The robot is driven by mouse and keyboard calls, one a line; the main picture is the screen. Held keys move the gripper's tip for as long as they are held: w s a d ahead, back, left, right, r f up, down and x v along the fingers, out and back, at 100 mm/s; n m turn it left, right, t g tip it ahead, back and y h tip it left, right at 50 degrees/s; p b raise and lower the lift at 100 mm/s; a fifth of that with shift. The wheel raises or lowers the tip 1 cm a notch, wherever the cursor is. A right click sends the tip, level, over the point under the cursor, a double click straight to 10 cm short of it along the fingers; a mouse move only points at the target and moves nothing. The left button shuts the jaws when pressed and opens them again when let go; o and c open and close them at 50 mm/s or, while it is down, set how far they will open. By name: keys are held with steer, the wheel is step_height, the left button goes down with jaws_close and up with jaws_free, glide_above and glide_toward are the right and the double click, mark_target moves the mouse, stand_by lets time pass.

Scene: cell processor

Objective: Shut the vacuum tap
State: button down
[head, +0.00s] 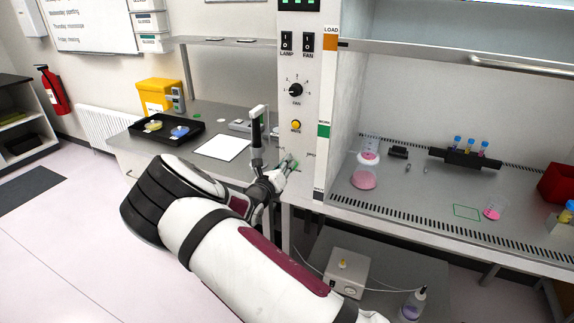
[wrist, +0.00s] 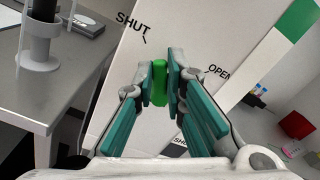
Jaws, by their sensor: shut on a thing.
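The vacuum tap's bright green handle (wrist: 159,82) stands out from a white panel in the wrist view. My gripper (wrist: 167,85) is shut on it, with one teal-padded finger on each side. The word SHUT is printed at the panel's upper left and OPEN to the right, each with a short black tick. The handle lies between the two labels, pointing at neither tick clearly. Its base is hidden by the fingers. In the head view my gripper (head: 287,164) is at the lower part of the white control column (head: 296,140), and the tap is too small to make out.
The cabinet's work area (head: 420,205) to the right holds a pink flask (head: 365,178) and a tube rack (head: 465,158). A pump box (head: 346,270) and a bottle (head: 414,303) stand below. A side bench with a black tray (head: 185,138) is at left.

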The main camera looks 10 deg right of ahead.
steer(key=shift+w+a+f+n+b, duration=0.15)
steer(key=shift+f+n+b, duration=0.1)
steer(key=shift+n, duration=0.55)
steer(key=shift+w+a+f+n+b, duration=0.1)
steer(key=shift+a+n+b, duration=0.1)
steer(key=shift+n, duration=0.6)
steer(key=c, duration=1.6)
jaws_free()
steer(key=shift+c, duration=0.2)
steer(key=v, duration=1.2)
